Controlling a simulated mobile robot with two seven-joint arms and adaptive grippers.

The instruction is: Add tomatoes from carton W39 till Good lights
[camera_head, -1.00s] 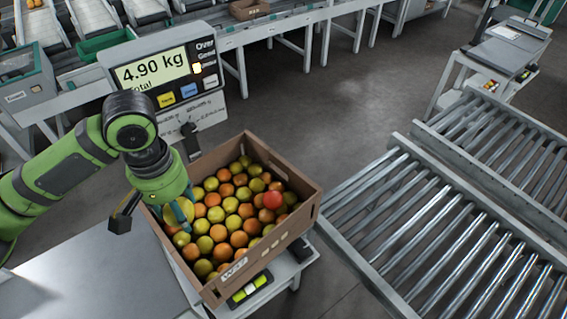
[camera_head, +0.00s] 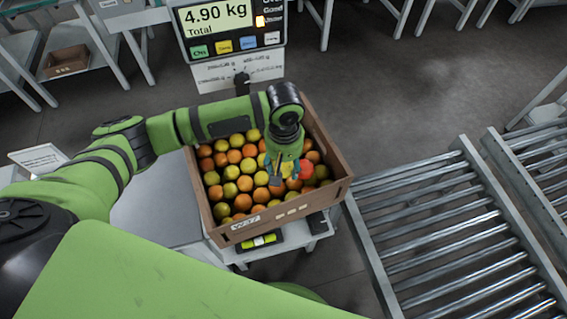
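A brown carton (camera_head: 205,208) full of orange and yellow-green tomatoes stands on the scale. Its front label (camera_head: 246,223) is blurred; it starts with W3 and the last digit looks more like 7 than 9. One redder tomato (camera_head: 306,169) lies near the right wall. The scale display (camera_head: 216,17) reads 4.90 kg Total, with an amber light (camera_head: 260,21) lit at the lower row of words. My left gripper (camera_head: 277,180) points down over the carton's right half, close to the red tomato. Its fingers are small against the fruit; whether they hold a tomato is unclear. My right gripper is out of view.
A roller conveyor (camera_head: 440,225) runs close to the carton's right side, with another (camera_head: 540,175) beyond it. A grey table top (camera_head: 150,205) lies left of the carton. Another brown carton (camera_head: 68,60) sits on a shelf at the back left. Bare floor lies behind.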

